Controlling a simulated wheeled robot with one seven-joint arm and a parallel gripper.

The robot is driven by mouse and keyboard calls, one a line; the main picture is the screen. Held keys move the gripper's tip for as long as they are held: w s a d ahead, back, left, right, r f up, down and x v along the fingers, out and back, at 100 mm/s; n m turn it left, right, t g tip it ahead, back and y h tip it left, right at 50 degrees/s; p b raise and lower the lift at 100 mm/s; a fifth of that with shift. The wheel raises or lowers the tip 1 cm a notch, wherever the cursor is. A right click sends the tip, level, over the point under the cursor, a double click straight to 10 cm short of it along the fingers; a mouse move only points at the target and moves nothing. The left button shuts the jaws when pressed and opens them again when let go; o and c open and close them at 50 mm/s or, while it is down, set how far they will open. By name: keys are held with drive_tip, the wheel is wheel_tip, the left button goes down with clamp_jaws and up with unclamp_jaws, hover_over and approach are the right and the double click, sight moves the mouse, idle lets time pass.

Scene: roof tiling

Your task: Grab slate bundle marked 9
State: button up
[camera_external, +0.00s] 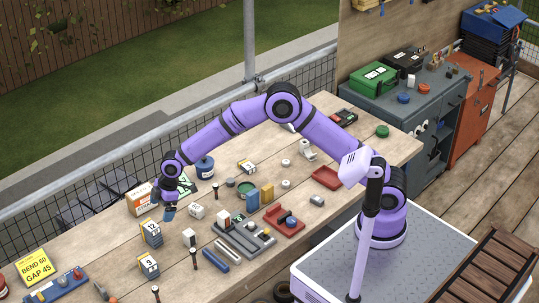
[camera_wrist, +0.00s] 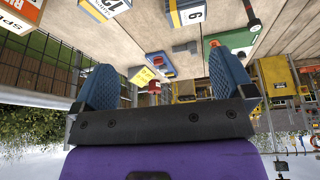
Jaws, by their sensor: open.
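The slate bundle marked 9 (camera_external: 149,265) stands upright near the bench's front left, a grey-blue block with yellow and a white number label. In the wrist view, which appears upside down, its label (camera_wrist: 188,14) reads like a 6 at the top edge. A similar bundle marked 12 (camera_external: 151,233) stands just behind it; it also shows in the wrist view (camera_wrist: 107,8). My gripper (camera_external: 169,212) is above the bench, behind and to the right of both bundles, apart from them. Its blue fingers (camera_wrist: 165,82) are spread with nothing between them.
An orange and white box (camera_external: 140,199) is close beside my gripper. Dark-handled tools (camera_external: 194,259) stand right of the bundles. A grey tray (camera_external: 243,237) lies further right.

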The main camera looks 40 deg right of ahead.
drive_tip(key=n, duration=0.2)
approach(148, 259)
drive_tip(key=f, duration=0.2)
drive_tip(key=shift+g+y, duration=0.3)
drive_tip(key=shift+g, duration=0.1)
drive_tip(key=x, duration=0.4)
drive_tip(key=shift+w, duration=0.2)
drive_tip(key=shift+m, duration=0.3)
drive_tip(key=shift+x, duration=3.05)
drive_tip(key=shift+w, duration=0.15)
drive_tip(key=shift+c, duration=0.2)
drive_tip(key=shift+a+r, duration=0.1)
drive_tip(key=c, duration=0.9)
